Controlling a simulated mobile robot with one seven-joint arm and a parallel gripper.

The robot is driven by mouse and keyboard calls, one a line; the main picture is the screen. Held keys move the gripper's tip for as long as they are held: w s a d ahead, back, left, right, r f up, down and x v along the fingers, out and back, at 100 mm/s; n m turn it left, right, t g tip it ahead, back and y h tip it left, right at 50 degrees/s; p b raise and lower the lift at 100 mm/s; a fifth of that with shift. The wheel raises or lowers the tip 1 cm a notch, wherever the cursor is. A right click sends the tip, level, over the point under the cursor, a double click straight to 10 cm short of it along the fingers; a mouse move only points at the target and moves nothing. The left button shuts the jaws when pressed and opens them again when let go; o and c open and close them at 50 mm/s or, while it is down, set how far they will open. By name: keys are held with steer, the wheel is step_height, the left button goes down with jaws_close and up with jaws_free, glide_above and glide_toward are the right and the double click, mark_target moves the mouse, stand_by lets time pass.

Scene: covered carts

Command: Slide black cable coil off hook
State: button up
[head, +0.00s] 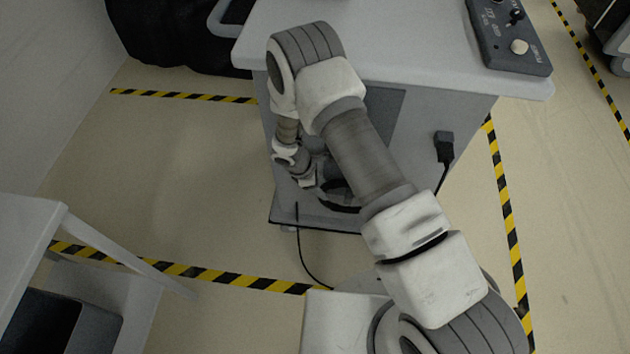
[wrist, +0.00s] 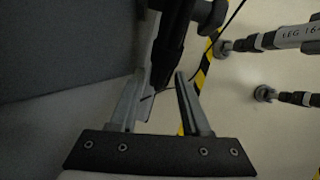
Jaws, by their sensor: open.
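The black cable coil (head: 345,208) hangs low on the side of the grey cart, largely hidden behind my arm in the head view. In the wrist view a dark bundle that looks like the coil (wrist: 168,48) is seen nearly edge-on, just ahead of and between the fingertips. My gripper (wrist: 160,82) is open, its two grey fingers on either side of the bundle's near end. I cannot tell whether they touch it. A dark knobbed part (wrist: 207,14) beside the bundle may be the hook; its shape is unclear. In the head view the fingers are hidden.
A black plug (head: 444,146) hangs at the cart's right side. A thin cable (head: 305,262) trails onto the floor. Another cart (head: 40,235) stands at left. Labelled legs (wrist: 290,38) stand right.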

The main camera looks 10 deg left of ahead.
steer(key=shift+x, duration=1.1)
jaws_close()
stand_by(0.6)
steer(key=shift+c, duration=1.8)
jaws_free()
jaws_close()
steer(key=shift+r, duration=0.1)
